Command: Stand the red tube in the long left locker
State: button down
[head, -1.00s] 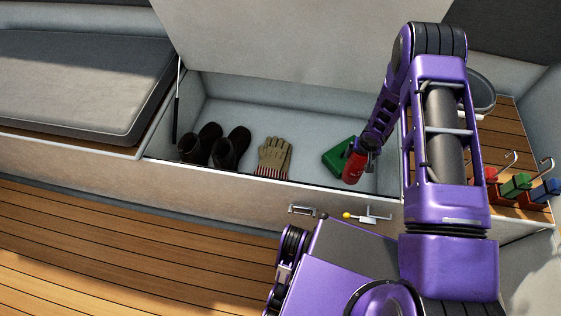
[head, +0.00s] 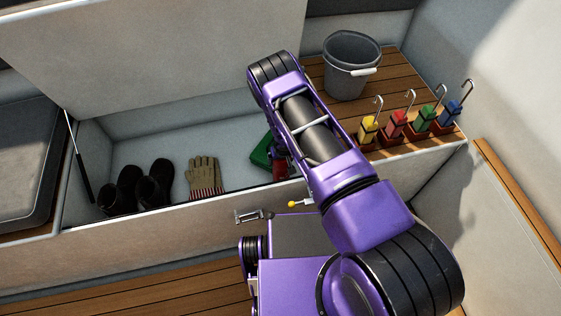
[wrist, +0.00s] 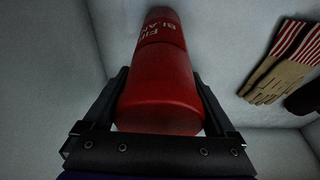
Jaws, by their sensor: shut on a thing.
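The long locker (head: 150,228) is open, with its lid raised at the back. The red tube (head: 280,169) is inside the locker's right part, close to the front wall and beside a green box (head: 261,153). My arm hides part of the tube in the head view. My gripper (wrist: 160,85) is shut on the tube, one finger along each side, in the wrist view. There the tube (wrist: 160,100) shows white lettering and reaches away from the camera between pale locker walls. I cannot tell whether it touches the floor.
Dark boots (head: 151,188) and striped-cuff gloves (head: 205,176) lie left in the locker, with bare floor around them. A grey bucket (head: 350,72) and several coloured hooked items (head: 394,124) stand on the slatted bench at right. A latch (head: 250,216) is on the front.

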jog(key=shift+f, duration=0.4)
grip_release()
jog(key=p+v, duration=0.2)
jog(key=v, duration=1)
jog(key=shift+r+p, duration=0.25)
jog(key=shift+p, duration=0.05)
jog(key=shift+w, duration=0.1)
